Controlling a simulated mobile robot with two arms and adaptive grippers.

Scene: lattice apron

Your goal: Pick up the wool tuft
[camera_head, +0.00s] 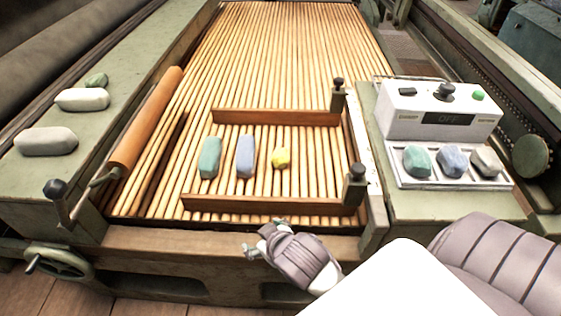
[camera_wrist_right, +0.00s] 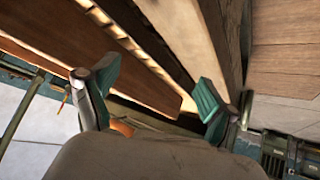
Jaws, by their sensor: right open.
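A small yellow lump (camera_head: 281,158), which looks like the wool tuft, lies on the wooden slats between two dark wooden bars. A green block (camera_head: 210,157) and a blue-grey block (camera_head: 245,156) lie to its left, apart from it. My right gripper (camera_head: 263,237) is over the front wooden beam, nearer than the front bar and the yellow lump. In the right wrist view my right gripper (camera_wrist_right: 158,88) is open, with nothing between its green-padded fingers. The yellow lump does not show in that view. My left gripper is not in view.
At right are a white control box (camera_head: 400,122) and a tray (camera_head: 404,182) holding three lumps. Pale lumps (camera_head: 45,141) lie at left.

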